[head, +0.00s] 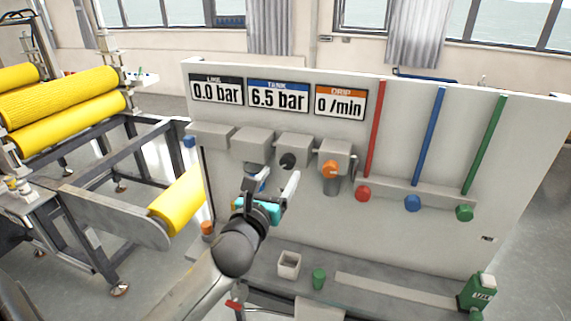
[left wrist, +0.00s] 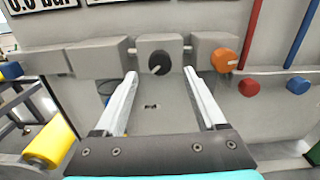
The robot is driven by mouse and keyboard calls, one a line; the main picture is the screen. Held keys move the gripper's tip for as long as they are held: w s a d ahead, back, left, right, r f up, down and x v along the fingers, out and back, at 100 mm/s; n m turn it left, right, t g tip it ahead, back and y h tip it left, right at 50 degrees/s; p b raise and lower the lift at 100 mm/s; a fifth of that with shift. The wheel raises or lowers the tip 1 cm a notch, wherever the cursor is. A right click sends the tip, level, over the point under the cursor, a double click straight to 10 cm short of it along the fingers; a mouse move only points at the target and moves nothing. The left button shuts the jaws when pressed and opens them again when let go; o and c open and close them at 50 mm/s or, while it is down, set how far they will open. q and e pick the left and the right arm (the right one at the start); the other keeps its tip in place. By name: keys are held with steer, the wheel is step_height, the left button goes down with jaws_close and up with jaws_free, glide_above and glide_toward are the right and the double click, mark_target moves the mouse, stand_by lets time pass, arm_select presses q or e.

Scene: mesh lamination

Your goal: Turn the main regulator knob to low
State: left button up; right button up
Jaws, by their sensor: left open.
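The black round knob (head: 288,160), which I take to be the main regulator knob, sits on the front of a grey box on the upright panel. It also shows in the left wrist view (left wrist: 159,63), with a small light mark on its face; its exact setting is hard to read. My left gripper (head: 277,183) is open in front of the panel, just below the knob in the head view. In the left wrist view its two pale fingers (left wrist: 160,77) stand apart, with the knob between and beyond their tips, not gripped. My right gripper is not in view.
An orange knob (head: 330,168) is right of the black one. Red (head: 362,193), blue (head: 412,203) and green (head: 464,212) knobs sit further right. The display panel (head: 278,95) reads line 0.0 bar, tank 6.5 bar, drip 0/min.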

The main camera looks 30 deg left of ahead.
mark_target(286, 165)
arm_select(q)
steer(key=shift+x, duration=2.5)
steer(key=shift+c, duration=0.4)
jaws_close()
